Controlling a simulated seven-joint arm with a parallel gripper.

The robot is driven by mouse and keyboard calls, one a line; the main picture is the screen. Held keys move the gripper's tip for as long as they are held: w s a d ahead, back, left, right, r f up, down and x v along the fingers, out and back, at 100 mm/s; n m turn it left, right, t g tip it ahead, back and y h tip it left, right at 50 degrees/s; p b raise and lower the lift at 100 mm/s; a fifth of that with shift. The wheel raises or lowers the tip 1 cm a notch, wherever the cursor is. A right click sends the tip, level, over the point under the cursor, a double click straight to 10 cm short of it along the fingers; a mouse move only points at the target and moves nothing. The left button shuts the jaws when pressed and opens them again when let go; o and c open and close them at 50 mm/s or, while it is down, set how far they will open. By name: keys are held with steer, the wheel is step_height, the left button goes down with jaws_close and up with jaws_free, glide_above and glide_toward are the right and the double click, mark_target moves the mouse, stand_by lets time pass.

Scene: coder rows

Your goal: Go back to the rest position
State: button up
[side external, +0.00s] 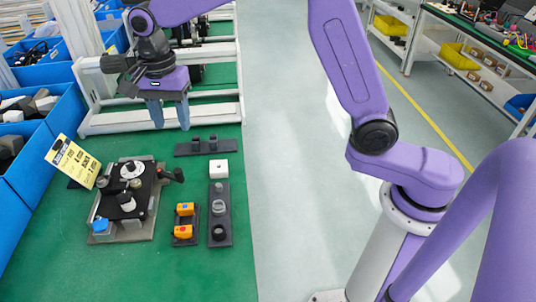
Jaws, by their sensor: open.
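My gripper (169,114) hangs at the upper left with its two blue fingers pointing down, apart and with nothing between them. It is over the green work table (130,270), in front of a pale metal frame. Below and left of it is a fixture plate (117,228) with a round silver disc, dark knobs and a blue-topped part on it. A dark rack with several round parts (219,229) stands to the right of the plate. A small holder with two orange parts (184,222) lies between them.
A white block (219,169) sits just behind the rack, and a low dark stand (205,147) is farther back. Blue bins (30,187) line the left edge, with a yellow label card (73,161) in front.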

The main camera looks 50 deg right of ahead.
steer(key=s+d+f+n, duration=0.1)
steer(key=s+d+n, duration=0.4)
steer(key=s+n, duration=0.3)
steer(key=s+d+n, duration=0.6)
steer(key=s+n, duration=0.2)
steer(key=s, duration=0.5)
steer(key=s+d+f+n, duration=0.1)
steer(key=s+d+n, duration=0.4)
steer(key=s+n, duration=0.3)
steer(key=s, duration=0.3)
steer(key=shift+d+f, duration=0.35)
steer(key=shift+d, duration=0.05)
